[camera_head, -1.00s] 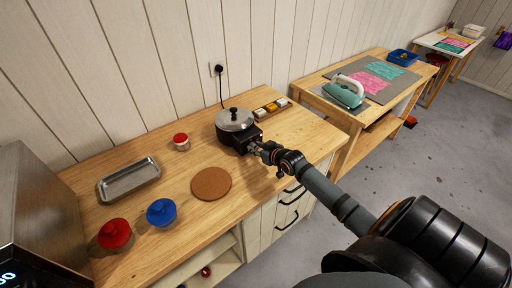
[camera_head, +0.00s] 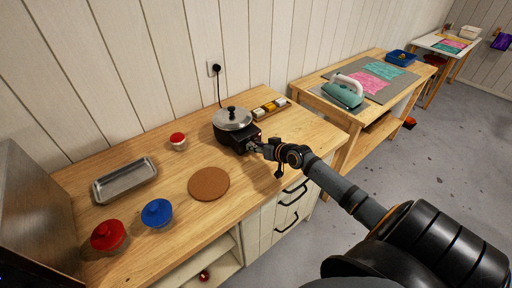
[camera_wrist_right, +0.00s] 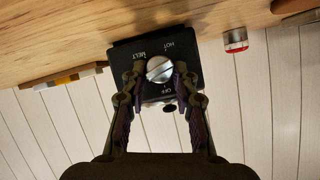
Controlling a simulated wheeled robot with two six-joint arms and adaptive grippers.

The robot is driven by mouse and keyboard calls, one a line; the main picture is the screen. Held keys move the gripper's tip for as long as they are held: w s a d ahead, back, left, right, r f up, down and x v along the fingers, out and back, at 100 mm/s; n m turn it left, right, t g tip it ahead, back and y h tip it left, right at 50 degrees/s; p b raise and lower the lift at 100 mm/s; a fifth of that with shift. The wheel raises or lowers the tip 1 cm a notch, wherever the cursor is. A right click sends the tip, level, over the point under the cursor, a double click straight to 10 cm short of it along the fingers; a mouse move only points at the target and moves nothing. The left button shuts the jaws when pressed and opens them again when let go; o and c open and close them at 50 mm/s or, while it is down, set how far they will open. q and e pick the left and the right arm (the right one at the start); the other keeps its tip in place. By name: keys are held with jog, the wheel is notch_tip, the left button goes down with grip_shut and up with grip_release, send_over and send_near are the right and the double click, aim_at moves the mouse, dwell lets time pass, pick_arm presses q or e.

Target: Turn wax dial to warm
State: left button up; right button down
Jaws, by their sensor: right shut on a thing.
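The wax pot (camera_head: 232,120) is black with a metal lid and stands at the back of the wooden counter. Its control box (camera_wrist_right: 122,55) carries a round silver dial (camera_wrist_right: 159,69). The words HOT, MELT and OFF show around the dial, upside down in the wrist view; a warm label is not visible. My right gripper (camera_head: 255,148) reaches the pot's front from the right. In the wrist view its two fingers (camera_wrist_right: 159,74) are closed on either side of the dial. I cannot tell exactly where the dial points. My left gripper is not in view.
A wooden holder with blocks (camera_head: 269,108) lies right of the pot. A cord runs to the wall socket (camera_head: 214,67).

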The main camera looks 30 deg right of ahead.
jog(key=c, duration=1)
grip_release()
jog(key=shift+f, duration=0.1)
jog(key=shift+c, duration=0.2)
jog(key=shift+r, duration=0.35)
notch_tip(320, 180, up, 9)
jog(key=shift+r, duration=0.2)
jog(key=shift+f, duration=0.1)
